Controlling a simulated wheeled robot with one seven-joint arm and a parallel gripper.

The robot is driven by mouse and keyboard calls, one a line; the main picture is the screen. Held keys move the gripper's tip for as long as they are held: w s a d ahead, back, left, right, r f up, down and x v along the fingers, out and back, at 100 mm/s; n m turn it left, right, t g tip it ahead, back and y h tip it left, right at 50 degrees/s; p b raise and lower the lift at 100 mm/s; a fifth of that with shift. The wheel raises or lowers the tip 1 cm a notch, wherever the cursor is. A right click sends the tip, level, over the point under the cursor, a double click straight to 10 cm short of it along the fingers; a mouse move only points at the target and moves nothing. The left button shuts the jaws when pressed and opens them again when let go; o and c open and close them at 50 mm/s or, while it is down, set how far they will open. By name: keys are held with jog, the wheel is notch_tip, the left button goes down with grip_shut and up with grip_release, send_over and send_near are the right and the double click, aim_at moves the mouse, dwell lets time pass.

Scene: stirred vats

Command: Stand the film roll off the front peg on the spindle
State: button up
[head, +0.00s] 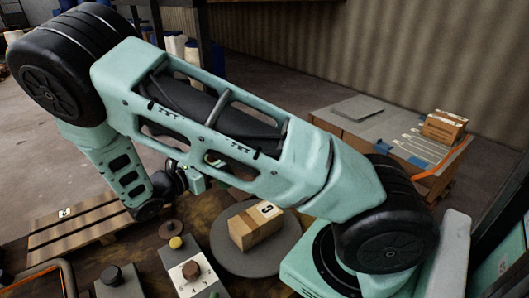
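My arm crosses the whole head view and covers much of the middle. The end of my arm, with my gripper (197,181), shows only in part below my upper arm link. Its fingers are too small and hidden to tell open from shut, or whether anything is held. I cannot make out the film roll, the front peg or the spindle with certainty.
A round grey plate (239,258) carries a cardboard box (256,228). Left of it, a control box (189,274) and knobs stand on a brown top. A wooden pallet (75,229) lies at left. A bench (372,130) with a carton (443,127) stands back right.

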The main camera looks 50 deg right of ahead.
jog(key=d+p, duration=0.2)
jog(key=d, duration=1.4)
jog(key=d+f, duration=0.1)
jog(key=d+f+y+p, duration=0.1)
jog(key=f, duration=0.1)
jog(key=s+f+y+p, duration=0.1)
jog(key=shift+d+f, duration=0.25)
jog(key=shift+d, duration=0.15)
jog(key=shift+d+y+p, duration=0.6)
jog(key=shift+y+p, duration=0.1)
jog(key=shift+p, duration=0.05)
jog(key=shift+f, duration=1)
jog(key=shift+f, duration=0.2)
jog(key=o, duration=1.1)
